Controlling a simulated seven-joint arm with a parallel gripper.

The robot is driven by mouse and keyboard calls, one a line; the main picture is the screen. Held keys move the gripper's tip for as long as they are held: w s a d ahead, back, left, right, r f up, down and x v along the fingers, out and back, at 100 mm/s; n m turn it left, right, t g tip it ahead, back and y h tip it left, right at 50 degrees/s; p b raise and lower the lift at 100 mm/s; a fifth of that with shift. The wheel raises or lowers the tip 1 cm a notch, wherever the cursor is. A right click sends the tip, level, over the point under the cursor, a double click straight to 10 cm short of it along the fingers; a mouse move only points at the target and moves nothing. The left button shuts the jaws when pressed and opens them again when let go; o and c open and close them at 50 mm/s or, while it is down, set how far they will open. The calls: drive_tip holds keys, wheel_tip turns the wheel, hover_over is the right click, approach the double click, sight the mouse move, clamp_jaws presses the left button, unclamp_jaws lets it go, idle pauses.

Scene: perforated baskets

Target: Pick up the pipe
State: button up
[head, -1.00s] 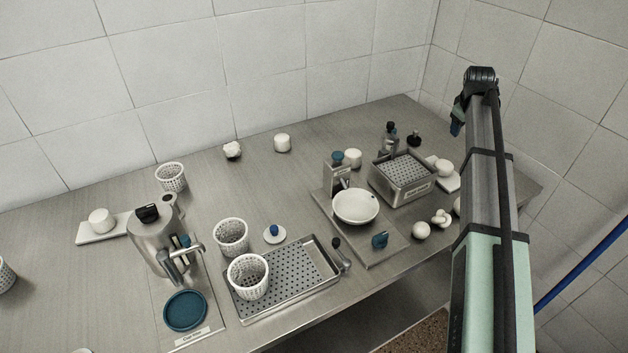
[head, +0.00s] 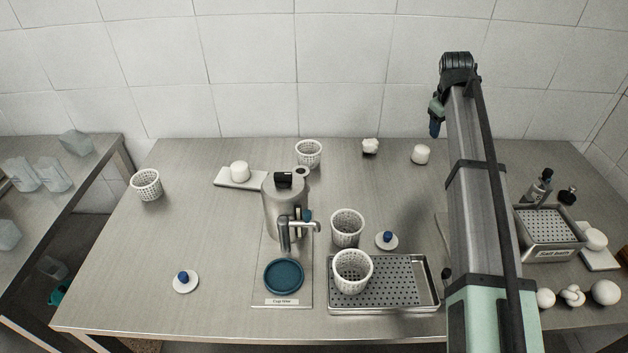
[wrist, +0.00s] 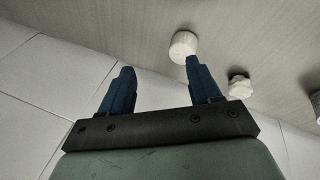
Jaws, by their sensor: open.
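I cannot make out for certain which thing is the pipe. Two small white irregular pieces could be it. One lumpy white piece (head: 370,146) lies near the back edge of the table, and it also seems to show in the wrist view (wrist: 240,86). A knotted white piece (head: 572,295) lies at the front right, between two white balls. My gripper (head: 435,130) is raised near the back of the table, right of the lumpy piece. In the wrist view its blue fingers (wrist: 160,72) are apart with nothing between them.
A white cylinder (head: 420,154) stands at the back and shows near a fingertip (wrist: 183,45). White perforated baskets (head: 347,228) stand around a metal jug (head: 284,205) and a perforated tray (head: 432,303). A metal box (head: 550,250) sits at the right. The left tabletop has free room.

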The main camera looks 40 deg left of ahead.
drive_tip(key=s+a+n+g, duration=0.2)
drive_tip(key=s+a, duration=1.1)
drive_tip(key=s, duration=0.3)
drive_tip(key=n+g, duration=0.2)
drive_tip(key=n, duration=0.1)
approach(301, 173)
drive_tip(key=shift+a+f+h, duration=0.25)
drive_tip(key=shift+a+h, duration=0.05)
drive_tip(key=shift+a, duration=0.1)
drive_tip(key=f, duration=1.3)
drive_tip(key=shift+w+a, duration=0.15)
drive_tip(key=shift+w, duration=0.1)
drive_tip(key=c, duration=0.9)
